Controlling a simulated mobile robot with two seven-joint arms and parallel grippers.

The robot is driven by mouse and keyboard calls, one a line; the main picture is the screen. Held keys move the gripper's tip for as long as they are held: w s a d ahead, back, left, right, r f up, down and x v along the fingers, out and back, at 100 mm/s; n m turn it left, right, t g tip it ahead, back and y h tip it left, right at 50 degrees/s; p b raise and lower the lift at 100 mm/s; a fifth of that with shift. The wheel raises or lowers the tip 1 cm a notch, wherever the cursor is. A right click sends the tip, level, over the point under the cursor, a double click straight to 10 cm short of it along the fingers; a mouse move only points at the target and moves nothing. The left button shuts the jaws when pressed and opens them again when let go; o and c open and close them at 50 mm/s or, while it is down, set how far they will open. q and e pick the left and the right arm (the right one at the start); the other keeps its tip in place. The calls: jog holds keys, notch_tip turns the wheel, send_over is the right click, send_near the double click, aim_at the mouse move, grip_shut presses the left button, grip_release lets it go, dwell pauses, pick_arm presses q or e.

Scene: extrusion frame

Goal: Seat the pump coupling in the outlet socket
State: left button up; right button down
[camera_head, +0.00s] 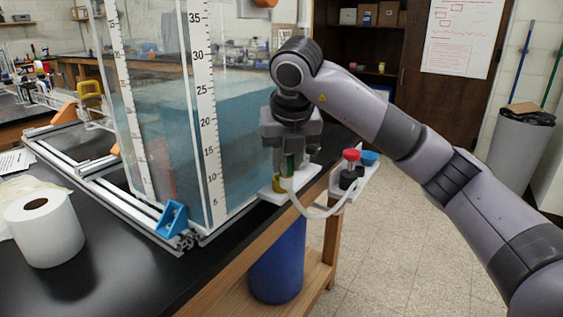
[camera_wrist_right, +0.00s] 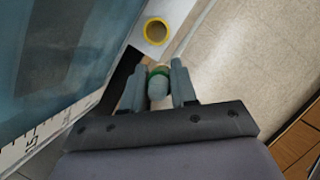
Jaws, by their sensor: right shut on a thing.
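My right gripper (camera_head: 292,168) is shut on the pump coupling (camera_head: 290,164), which shows a green band between the fingers. In the right wrist view the gripper (camera_wrist_right: 157,88) has the coupling (camera_wrist_right: 158,86) between its two grey fingers. The outlet socket (camera_wrist_right: 156,31) is a yellow ring with a dark opening on a white plate, beyond the fingertips and apart from the coupling there. In the head view the yellow socket (camera_head: 277,183) shows low, just left of the coupling. The coupling's lower end is partly hidden. My left gripper is not in view.
A clear tank (camera_head: 240,125) with blue water and rulers stands left of my gripper. A pale hose (camera_head: 313,214) loops to a red-capped part (camera_head: 351,155) on a white bracket at the table's edge. A paper roll (camera_head: 45,230) and blue barrel (camera_head: 277,265) are nearby.

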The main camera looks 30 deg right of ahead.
jog(key=shift+w+d+p, duration=0.2)
jog(key=shift+w+d, duration=0.2)
jog(key=shift+w, duration=0.5)
jog(key=shift+w+d+p, duration=0.2)
jog(key=shift+w+d, duration=0.2)
jog(key=shift+w, duration=0.45)
jog(key=shift+w+d+p, duration=0.2)
jog(key=shift+w+d, duration=0.2)
jog(key=shift+w, duration=0.5)
notch_tip(320, 180, down, 4)
jog(key=shift+r, duration=0.25)
jog(key=shift+f, duration=0.15)
jog(key=c, duration=1.2)
grip_release()
jog(key=shift+o, duration=0.2)
